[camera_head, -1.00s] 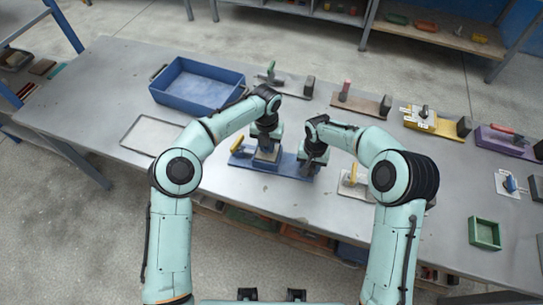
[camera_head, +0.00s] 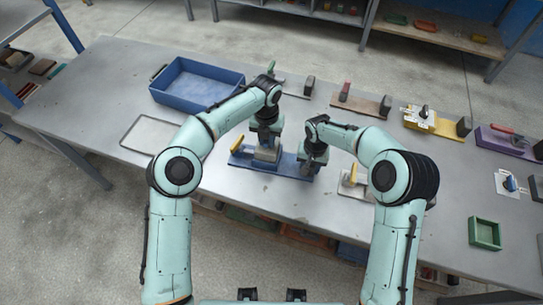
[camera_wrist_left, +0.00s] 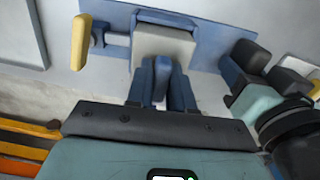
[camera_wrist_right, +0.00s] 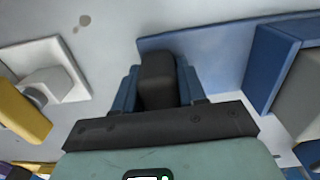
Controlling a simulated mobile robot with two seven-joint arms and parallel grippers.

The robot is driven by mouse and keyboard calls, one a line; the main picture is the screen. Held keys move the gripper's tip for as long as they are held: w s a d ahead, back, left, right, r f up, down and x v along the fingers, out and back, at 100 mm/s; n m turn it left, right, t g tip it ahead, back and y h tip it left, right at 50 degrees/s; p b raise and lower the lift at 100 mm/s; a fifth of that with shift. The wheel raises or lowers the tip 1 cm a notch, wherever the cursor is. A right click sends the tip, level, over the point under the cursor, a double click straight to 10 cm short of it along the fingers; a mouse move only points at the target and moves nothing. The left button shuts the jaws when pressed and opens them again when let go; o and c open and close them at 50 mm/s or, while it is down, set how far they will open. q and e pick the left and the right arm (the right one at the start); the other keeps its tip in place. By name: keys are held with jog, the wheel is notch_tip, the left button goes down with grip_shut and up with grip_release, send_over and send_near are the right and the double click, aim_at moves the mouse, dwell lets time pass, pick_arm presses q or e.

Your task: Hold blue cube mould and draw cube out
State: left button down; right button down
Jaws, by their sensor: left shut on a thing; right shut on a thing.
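The blue mould (camera_head: 288,166) lies on the grey table, with a yellow handle (camera_head: 242,143) at its left end. A grey cube (camera_head: 267,155) shows at the mould's box; it also shows in the left wrist view (camera_wrist_left: 165,48). My left gripper (camera_head: 266,138) is above the cube, shut on its narrow upright blue-grey grip (camera_wrist_left: 162,80). My right gripper (camera_head: 312,163) is shut on the dark post (camera_wrist_right: 158,78) at the right end of the mould's plate. The cube's lower part is partly hidden, so I cannot tell whether it is wholly clear of the box.
A blue tray (camera_head: 197,85) stands at the back left, with a flat pale-grey rectangle (camera_head: 152,136) in front of it. Other moulds, such as a yellow one (camera_head: 436,122) and a purple one (camera_head: 505,143), line the back right. A small green box (camera_head: 485,233) sits at the right.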

pick_arm(q)
jog(key=shift+r, duration=1.95)
jog(key=shift+r, duration=0.2)
jog(key=shift+r, duration=1.35)
pick_arm(e)
jog(key=c, duration=0.6)
grip_release()
jog(key=shift+o, duration=0.2)
notch_tip(320, 180, up, 12)
jog(key=shift+r, duration=0.1)
pick_arm(q)
jog(key=shift+f, duration=0.1)
